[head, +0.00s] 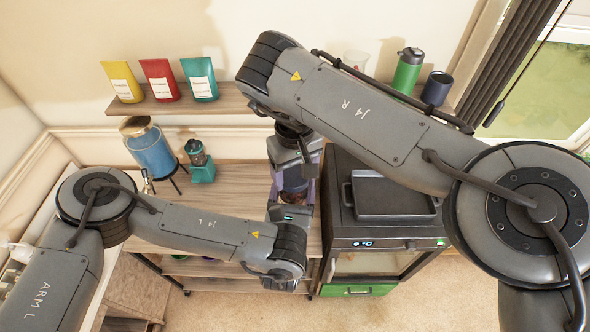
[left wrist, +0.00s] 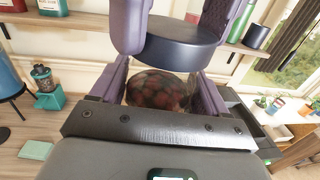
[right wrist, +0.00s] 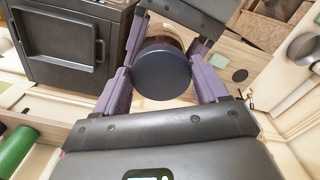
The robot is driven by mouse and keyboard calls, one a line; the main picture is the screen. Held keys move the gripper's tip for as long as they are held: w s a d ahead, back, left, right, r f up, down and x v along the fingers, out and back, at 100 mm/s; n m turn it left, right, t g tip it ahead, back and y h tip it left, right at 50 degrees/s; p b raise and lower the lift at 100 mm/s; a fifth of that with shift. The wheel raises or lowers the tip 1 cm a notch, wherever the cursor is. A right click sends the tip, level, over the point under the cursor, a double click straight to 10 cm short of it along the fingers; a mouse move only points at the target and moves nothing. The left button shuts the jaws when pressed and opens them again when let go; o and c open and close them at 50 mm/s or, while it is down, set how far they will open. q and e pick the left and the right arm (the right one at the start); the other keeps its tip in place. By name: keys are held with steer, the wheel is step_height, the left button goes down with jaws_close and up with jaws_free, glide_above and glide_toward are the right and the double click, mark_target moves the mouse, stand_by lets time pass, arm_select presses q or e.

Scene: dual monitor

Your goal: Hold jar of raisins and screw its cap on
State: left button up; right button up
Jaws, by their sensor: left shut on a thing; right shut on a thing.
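The jar of raisins (left wrist: 158,90), clear with reddish-brown contents, sits between the purple fingers of my left gripper (left wrist: 157,92), which is shut on it. The dark blue-grey round cap (left wrist: 182,44) is directly above the jar's mouth. It also shows in the right wrist view (right wrist: 162,74), between the fingers of my right gripper (right wrist: 163,80), which is shut on it. I cannot tell whether cap and jar threads touch. In the head view, my right gripper (head: 295,172) is above my left gripper (head: 291,205), and the jar is mostly hidden.
A wooden counter (head: 235,195) holds a blue dispenser (head: 152,152) and a teal blender (head: 200,168) at left. A black oven with a tray (head: 392,195) stands close on the right. A wall shelf (head: 165,106) carries bags; a green bottle (head: 408,70) and dark cup (head: 436,90) stand at right.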

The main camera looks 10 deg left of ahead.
steer(key=shift+f, duration=0.4)
arm_select(q)
jaws_close()
arm_select(e)
steer(key=shift+f, duration=0.1)
steer(key=m, duration=0.4)
steer(key=shift+a, duration=0.15)
steer(key=m, duration=0.6)
steer(key=shift+a, duration=0.1)
steer(key=o, duration=1)
steer(key=shift+r, duration=2.25)
steer(key=shift+c, duration=0.3)
